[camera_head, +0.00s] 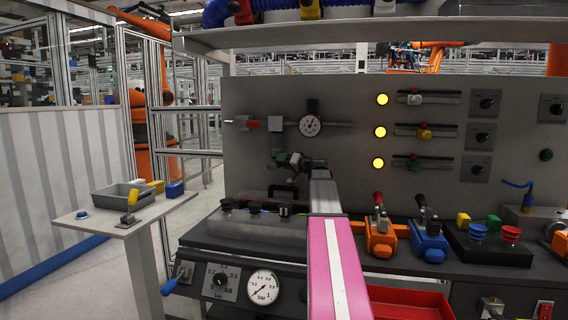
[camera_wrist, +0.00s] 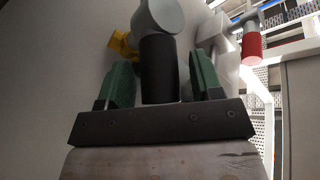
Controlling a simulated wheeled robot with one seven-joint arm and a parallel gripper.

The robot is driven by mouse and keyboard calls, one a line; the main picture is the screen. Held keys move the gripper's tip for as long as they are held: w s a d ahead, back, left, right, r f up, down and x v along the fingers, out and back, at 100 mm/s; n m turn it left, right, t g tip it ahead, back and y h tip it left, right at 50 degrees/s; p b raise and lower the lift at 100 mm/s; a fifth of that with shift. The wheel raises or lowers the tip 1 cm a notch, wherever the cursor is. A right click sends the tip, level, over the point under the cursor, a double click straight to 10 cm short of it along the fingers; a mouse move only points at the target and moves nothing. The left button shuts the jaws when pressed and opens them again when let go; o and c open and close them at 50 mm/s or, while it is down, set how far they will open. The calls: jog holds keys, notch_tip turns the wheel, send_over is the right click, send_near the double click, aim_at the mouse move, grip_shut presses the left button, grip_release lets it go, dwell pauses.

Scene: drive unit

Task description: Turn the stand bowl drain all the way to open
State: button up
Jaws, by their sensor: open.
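My gripper (camera_head: 291,160) is in front of the grey panel, below the round gauge and its pipe. Its green fingers are open in the wrist view (camera_wrist: 163,62). A black cylinder (camera_wrist: 160,70) with a rounded grey end stands between the fingers, with a gap visible on each side. A small yellow part (camera_wrist: 122,46) shows behind and left of it. I cannot tell for sure which of these is the stand bowl drain. In the head view my arm and gripper cover that spot, so the drain cannot be made out there.
A pipe with a round gauge (camera_head: 310,125) and a red-handled valve (camera_head: 252,124) lies above my gripper; the red handle shows in the wrist view (camera_wrist: 251,47). Orange (camera_head: 380,238) and blue (camera_head: 428,243) clamp units stand on the bench at right. A side table (camera_head: 90,222) stands left.

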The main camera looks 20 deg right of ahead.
jog(key=shift+w+a, duration=0.1)
jog(key=shift+w, duration=0.05)
grip_shut()
jog(key=shift+r, duration=0.15)
jog(key=shift+w+a+r+n+g+h, duration=0.15)
jog(key=shift+r+n+g+h, duration=0.1)
jog(key=shift+g+h, duration=0.2)
jog(key=shift+w+a+r+n+g+h, duration=0.1)
jog(key=shift+r+n+g+h, duration=0.2)
jog(key=shift+g, duration=0.25)
jog(key=shift+w+a+r+n+g+h, duration=0.1)
jog(key=shift+a+r+n+g+h, duration=0.15)
jog(key=shift+g+h, duration=0.3)
jog(key=shift+w+a+r+n+g+h, duration=0.1)
jog(key=shift+a+n+g+h, duration=0.1)
jog(key=shift+g+h, duration=0.3)
